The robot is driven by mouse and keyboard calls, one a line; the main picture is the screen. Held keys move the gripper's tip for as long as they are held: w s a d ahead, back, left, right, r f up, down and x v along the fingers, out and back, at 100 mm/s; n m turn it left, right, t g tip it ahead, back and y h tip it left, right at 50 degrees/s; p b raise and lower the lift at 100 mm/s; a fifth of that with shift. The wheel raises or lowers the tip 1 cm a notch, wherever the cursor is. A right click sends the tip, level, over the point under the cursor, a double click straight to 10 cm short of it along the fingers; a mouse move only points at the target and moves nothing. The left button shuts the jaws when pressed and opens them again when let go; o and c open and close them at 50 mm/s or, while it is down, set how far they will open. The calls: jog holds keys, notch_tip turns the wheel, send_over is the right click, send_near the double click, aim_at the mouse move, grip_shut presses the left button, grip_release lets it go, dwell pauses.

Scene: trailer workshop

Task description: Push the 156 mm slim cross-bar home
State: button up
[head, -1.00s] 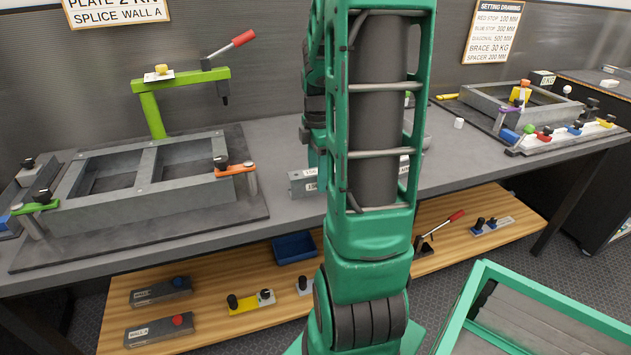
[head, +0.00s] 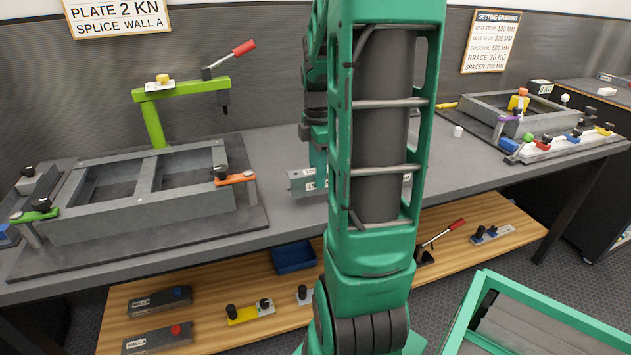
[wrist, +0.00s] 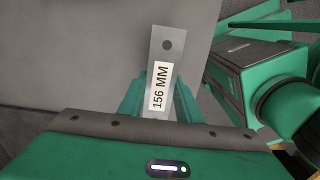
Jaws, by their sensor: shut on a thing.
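The slim cross-bar (wrist: 166,48), a flat grey bar with a hole near its far end and a white "156 MM" label, sticks out from between the green fingers of my gripper (wrist: 158,92) in the wrist view. The gripper is shut on it. In the head view my arm hides most of the gripper. A grey labelled bar end (head: 304,183) shows beside the arm at bench height; I cannot tell whether it is held or resting. A grey frame (head: 178,211) with two openings and a middle bar lies on the bench at left, apart from my arm.
A lime clamp post (head: 152,125) with a red-handled lever stands behind the frame. An orange clamp (head: 236,179) and a green clamp (head: 34,214) sit at its corners. Another frame (head: 480,104) is at right. A green-rimmed bin (head: 560,305) stands low at right. Bench between frames is mostly clear.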

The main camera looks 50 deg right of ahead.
jog(key=a+r, duration=0.8)
jog(key=a, duration=0.3)
jog(key=shift+a, duration=0.3)
